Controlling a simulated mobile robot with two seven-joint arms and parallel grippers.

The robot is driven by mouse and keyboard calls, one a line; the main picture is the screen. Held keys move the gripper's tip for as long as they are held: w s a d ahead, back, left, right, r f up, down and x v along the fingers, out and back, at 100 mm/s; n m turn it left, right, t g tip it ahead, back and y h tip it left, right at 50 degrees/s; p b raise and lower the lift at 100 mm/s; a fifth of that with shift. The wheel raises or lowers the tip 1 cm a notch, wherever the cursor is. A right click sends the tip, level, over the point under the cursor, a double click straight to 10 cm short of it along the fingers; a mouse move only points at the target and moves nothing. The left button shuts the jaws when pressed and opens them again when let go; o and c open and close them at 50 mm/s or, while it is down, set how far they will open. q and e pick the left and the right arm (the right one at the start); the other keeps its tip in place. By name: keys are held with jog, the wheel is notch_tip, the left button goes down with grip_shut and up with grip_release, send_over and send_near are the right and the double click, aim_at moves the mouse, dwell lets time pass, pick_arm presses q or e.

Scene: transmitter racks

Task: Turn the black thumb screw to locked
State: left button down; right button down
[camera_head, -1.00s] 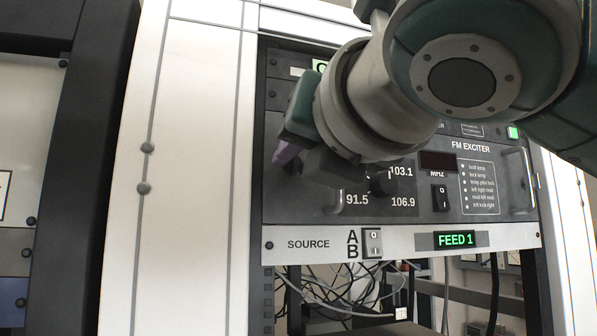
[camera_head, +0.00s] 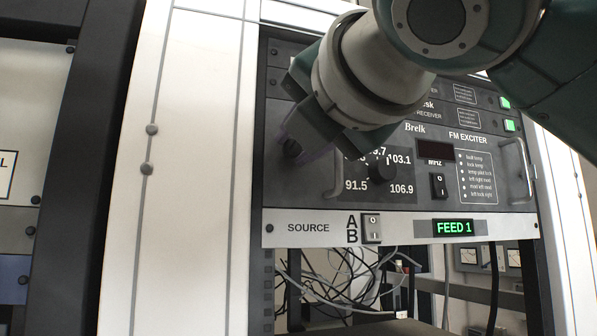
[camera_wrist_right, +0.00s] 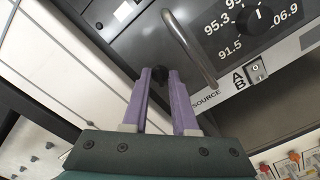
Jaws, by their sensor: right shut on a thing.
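The black thumb screw (camera_wrist_right: 160,73) shows as a small round knob on the dark panel in the right wrist view, between the tips of my right gripper (camera_wrist_right: 159,80). In the head view the screw (camera_head: 291,148) is partly covered by the purple fingers of the right gripper (camera_head: 298,151), at the left edge of the exciter panel. The right gripper is shut on the thumb screw. No lock marking for the screw is readable. My left gripper is not in view.
A metal handle (camera_wrist_right: 190,48) stands out from the panel close beside the right fingers. A black tuning knob (camera_head: 381,170) and a rocker switch (camera_head: 439,186) lie farther right. The white SOURCE strip (camera_head: 410,230) runs below; a white rack side (camera_head: 190,190) is to the left.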

jog(key=m+b, duration=0.2)
jog(key=m, duration=0.4)
jog(key=shift+f+m+b, duration=0.1)
jog(key=shift+m+b, duration=0.2)
jog(key=shift+b, duration=0.1)
jog(key=m+b, duration=0.2)
jog(key=m, duration=0.3)
jog(key=shift+m, duration=0.4)
jog(key=c, duration=0.7)
grip_release()
